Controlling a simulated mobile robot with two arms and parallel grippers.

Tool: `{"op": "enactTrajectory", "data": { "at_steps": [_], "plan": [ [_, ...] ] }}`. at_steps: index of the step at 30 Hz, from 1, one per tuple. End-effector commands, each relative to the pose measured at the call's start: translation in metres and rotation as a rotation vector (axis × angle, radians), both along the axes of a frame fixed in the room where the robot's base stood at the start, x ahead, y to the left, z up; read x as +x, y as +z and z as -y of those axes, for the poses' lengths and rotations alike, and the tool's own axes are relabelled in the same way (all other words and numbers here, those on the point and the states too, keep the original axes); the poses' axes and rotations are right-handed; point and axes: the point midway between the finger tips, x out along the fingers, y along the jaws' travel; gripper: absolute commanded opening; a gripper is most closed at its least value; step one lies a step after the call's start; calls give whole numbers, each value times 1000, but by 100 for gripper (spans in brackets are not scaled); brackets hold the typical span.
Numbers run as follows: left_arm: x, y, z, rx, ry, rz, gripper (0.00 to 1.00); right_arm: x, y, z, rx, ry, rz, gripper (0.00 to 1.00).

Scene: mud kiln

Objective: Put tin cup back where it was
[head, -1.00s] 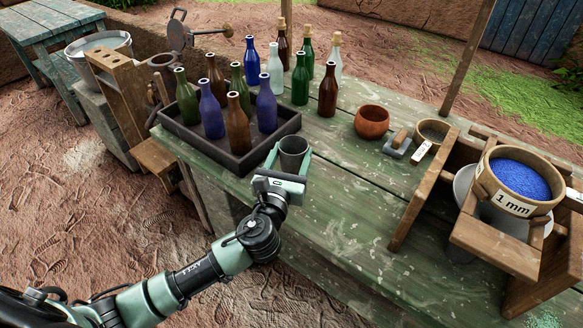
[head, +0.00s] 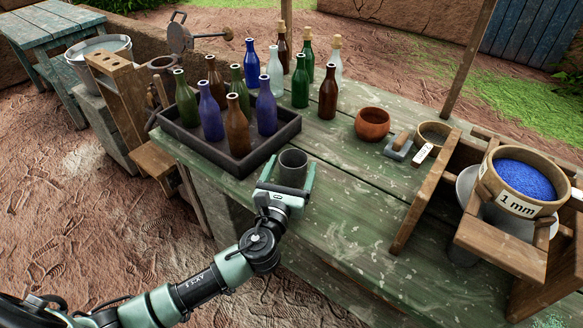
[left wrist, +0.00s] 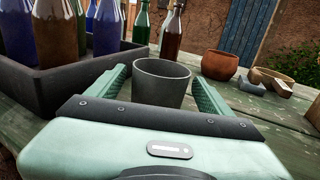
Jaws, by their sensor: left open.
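The dark grey tin cup (head: 292,168) stands upright on the green table, just in front of the bottle tray's right corner. It also shows in the left wrist view (left wrist: 161,82), between my fingers. My left gripper (head: 288,172) is open around the cup, one finger on each side. In the left wrist view a gap shows between the cup and the fingers (left wrist: 160,88). The cup's lower part is hidden by the gripper body in that view. My right gripper is not in view.
A dark tray (head: 240,160) with several bottles stands left of the cup, close to my left finger. Several more bottles stand behind it. A clay bowl (head: 372,124) and a wooden sieve stand (head: 425,190) are to the right. The tabletop (head: 345,215) between is clear.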

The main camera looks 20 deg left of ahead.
Motion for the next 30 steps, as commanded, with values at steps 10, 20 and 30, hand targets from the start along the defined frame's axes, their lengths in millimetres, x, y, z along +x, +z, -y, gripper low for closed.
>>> {"op": "enactTrajectory", "data": {
  "at_steps": [10,20,30],
  "plan": [
    [-43,2,2,0,-2,-5,81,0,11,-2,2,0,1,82],
    [-106,2,5,0,-2,-2,81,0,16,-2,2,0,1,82],
    [-120,3,6,0,-1,1,81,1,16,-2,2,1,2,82]
  ]
}}
